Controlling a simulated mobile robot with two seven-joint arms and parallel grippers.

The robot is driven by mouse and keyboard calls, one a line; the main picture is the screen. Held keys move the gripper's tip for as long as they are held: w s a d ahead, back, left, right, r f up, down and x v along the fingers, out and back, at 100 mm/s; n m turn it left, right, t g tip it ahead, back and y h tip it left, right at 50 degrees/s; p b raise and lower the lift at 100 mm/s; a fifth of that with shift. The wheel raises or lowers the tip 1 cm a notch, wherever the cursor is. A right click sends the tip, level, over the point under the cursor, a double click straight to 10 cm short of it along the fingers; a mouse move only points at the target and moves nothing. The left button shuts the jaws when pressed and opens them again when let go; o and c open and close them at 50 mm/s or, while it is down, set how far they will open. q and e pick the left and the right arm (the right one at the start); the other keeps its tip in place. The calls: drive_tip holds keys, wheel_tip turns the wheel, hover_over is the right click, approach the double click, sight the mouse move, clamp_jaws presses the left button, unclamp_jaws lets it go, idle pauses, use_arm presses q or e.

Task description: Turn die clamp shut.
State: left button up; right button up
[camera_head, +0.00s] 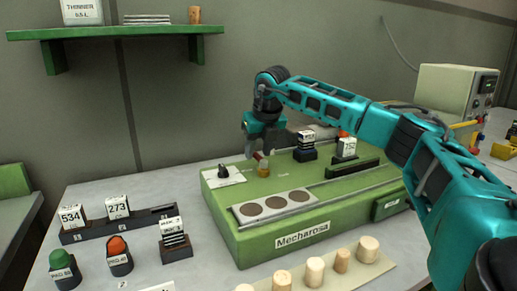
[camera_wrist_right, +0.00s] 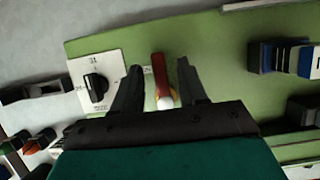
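The die clamp looks like a red lever (camera_wrist_right: 160,75) with a pale round end and a brass-coloured base on the green machine. In the head view the brass part (camera_head: 264,169) shows under my right gripper, and the red part is mostly hidden. My right gripper (camera_head: 257,152) hangs down over it. In the wrist view the two dark fingers (camera_wrist_right: 160,70) stand apart, one on each side of the red lever, with gaps showing. I cannot tell the fingers' exact height against the lever. My left gripper is not in view.
A black knob on a white plate (camera_head: 224,173) sits left of the clamp. Dark blocks with label cards (camera_head: 305,148) stand to its right. A plate with several round discs (camera_head: 275,206) lies in front. Cork stoppers (camera_head: 315,270) stand before the green machine (camera_head: 260,245).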

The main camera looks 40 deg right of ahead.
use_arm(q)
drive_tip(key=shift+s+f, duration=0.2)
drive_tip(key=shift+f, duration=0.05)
use_arm(e)
clamp_jaws()
